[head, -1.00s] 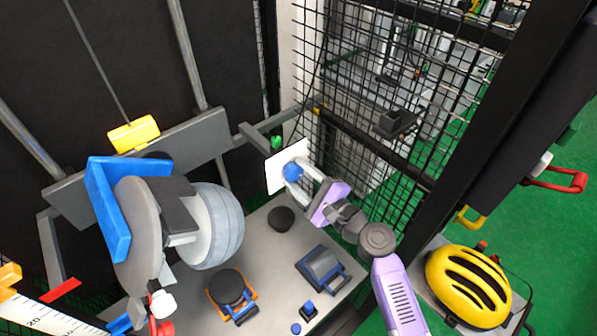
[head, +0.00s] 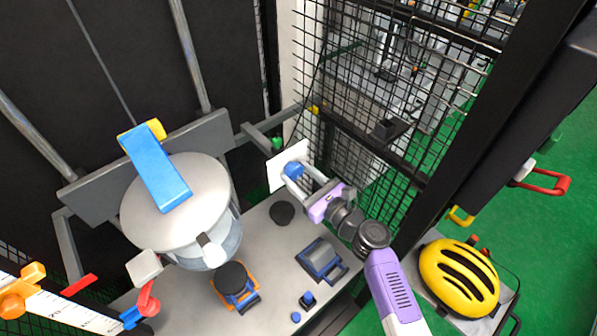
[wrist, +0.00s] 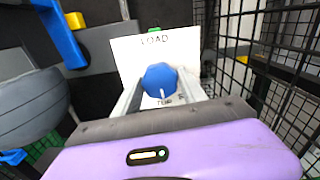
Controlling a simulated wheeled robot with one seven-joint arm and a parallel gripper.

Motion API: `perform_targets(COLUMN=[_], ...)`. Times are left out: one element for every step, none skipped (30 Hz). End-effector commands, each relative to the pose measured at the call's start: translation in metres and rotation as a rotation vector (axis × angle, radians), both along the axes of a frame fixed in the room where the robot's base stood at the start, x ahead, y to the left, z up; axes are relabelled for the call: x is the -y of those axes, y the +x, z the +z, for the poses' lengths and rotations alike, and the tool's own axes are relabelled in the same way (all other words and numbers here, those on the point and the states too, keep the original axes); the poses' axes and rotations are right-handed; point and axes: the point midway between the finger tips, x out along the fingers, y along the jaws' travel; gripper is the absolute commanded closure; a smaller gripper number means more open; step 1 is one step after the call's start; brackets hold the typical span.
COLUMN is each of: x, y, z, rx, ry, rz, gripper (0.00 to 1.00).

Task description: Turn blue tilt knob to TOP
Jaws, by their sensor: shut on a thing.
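The blue tilt knob (head: 293,169) is on a white plate (head: 277,179) beside the mesh fence. In the wrist view, the blue knob (wrist: 159,79) sits between my two fingers, and the plate (wrist: 190,45) reads "LOAD" above it and what looks like "TOP" below it. The knob's white mark points down toward the lower word. My gripper (head: 299,176), purple and grey, is shut on the knob. The large grey drum (head: 180,205) at the left has its flat round face turned up, with a blue bar (head: 157,172) across it.
Below the plate is a grey table (head: 262,258) with a black round pad (head: 282,212), an orange-blue clamp (head: 235,284) and a blue-grey block (head: 321,261). Black mesh fence (head: 395,90) stands close to my gripper. A yellow helmet (head: 458,278) lies at the right.

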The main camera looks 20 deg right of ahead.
Motion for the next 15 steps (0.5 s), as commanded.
perform_targets(x=[0.0014, 0.0015, 0.0015, 0.0015, 0.0014, 0.0014, 0.0014, 0.0014, 0.0014, 0.0013, 0.0013, 0.0013, 0.0014, 0.0013, 0.0013], y=[-0.0005, -0.0006, -0.0006, -0.0006, -0.0006, -0.0006, -0.0006, -0.0006, -0.0006, -0.0006, -0.0006, -0.0006, -0.0006, -0.0006, -0.0006], z=[-0.0010, -0.0011, -0.0012, -0.0013, -0.0014, -0.0015, -0.0016, -0.0017, -0.0018, -0.0019, -0.0020, -0.0021, -0.0022, -0.0023, -0.0023], rx=[-0.010, -0.013, -0.017, -0.020, -0.022, -0.025, -0.026, -0.028, -0.029, -0.029, -0.030, -0.031, -0.032, -0.032, -0.032], ry=[0.019, 0.028, 0.040, 0.048, 0.056, 0.064, 0.068, 0.073, 0.077, 0.080, 0.082, 0.084, 0.085, 0.085, 0.085], rz=[-0.003, -0.003, -0.003, -0.003, -0.003, -0.003, -0.003, -0.003, -0.003, -0.003, -0.003, -0.003, -0.003, -0.003, -0.003], gripper=[0.92, 0.92, 0.92, 0.92, 0.92, 0.92, 0.92, 0.92, 0.92, 0.92, 0.92, 0.92, 0.92, 0.92, 0.92])
